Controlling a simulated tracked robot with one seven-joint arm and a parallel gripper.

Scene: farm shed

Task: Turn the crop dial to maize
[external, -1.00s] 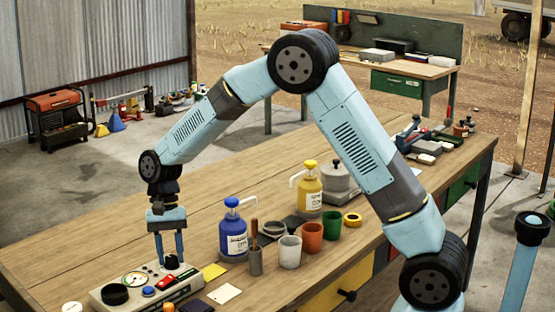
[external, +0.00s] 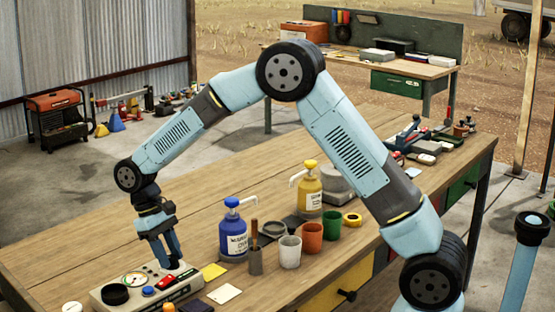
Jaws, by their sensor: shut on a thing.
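The beige control box (external: 191,273) sits at the front left of the workbench. On its top are a black round cup, a gauge (external: 134,279), a blue button (external: 148,291) and a red-and-black panel. My gripper (external: 172,264) reaches down to the back right of the box, leaning with its fingertips toward the right. It is shut on a small dark knob there, seemingly the crop dial. The fingers mostly cover the knob, so its pointer and any crop labels cannot be read.
A blue pump bottle (external: 233,235), tool holder (external: 255,260) and several cups stand further right. The bench behind my gripper is clear.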

